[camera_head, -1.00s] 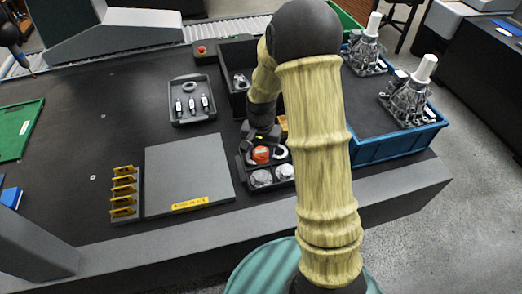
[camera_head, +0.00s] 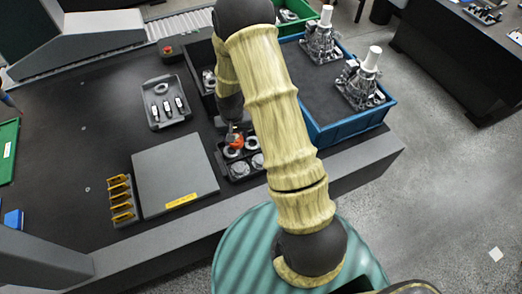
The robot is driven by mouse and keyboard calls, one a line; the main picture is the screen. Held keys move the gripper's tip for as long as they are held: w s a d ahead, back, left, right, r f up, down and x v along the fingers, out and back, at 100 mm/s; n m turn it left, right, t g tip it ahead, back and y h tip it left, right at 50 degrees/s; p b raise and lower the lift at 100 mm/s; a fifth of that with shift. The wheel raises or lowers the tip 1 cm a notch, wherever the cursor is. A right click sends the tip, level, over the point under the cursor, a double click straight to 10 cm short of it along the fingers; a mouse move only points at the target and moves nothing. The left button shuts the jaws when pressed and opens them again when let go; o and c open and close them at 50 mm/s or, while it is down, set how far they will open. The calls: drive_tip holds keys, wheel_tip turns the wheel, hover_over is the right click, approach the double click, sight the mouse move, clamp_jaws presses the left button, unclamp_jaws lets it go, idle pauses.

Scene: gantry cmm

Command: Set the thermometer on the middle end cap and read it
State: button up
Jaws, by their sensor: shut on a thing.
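My gripper (camera_head: 232,127) is small and partly hidden by my own forearm. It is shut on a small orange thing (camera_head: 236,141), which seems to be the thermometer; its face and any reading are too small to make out. The orange thing is over the back edge of a black tray (camera_head: 222,168) with several round compartments. Two pale rings, the left one (camera_head: 232,153) just below the orange thing, and silver round parts (camera_head: 239,170) sit in this tray. I cannot tell which part is the middle end cap.
A grey plate (camera_head: 175,170) with a yellow label lies left of the tray, beside a yellow-slotted rack (camera_head: 121,198). A grey tray (camera_head: 152,118) holds a ring and three small metal parts. A blue crate (camera_head: 350,124) with two metal assemblies stands right. Dark table at left is mostly clear.

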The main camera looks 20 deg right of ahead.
sight(236, 140)
drive_tip(key=r+p, duration=0.1)
drive_tip(key=r+n+p, duration=0.1)
drive_tip(key=p, duration=0.1)
drive_tip(key=r+p, duration=0.1)
drive_tip(key=p, duration=0.1)
drive_tip(key=shift+s+n, duration=0.25)
drive_tip(key=shift+n, duration=0.05)
drive_tip(key=shift+s+a+r+p, duration=0.1)
drive_tip(key=shift+r+p, duration=0.05)
drive_tip(key=shift+p, duration=0.7)
drive_tip(key=shift+n, duration=0.3)
drive_tip(key=shift+f, duration=0.2)
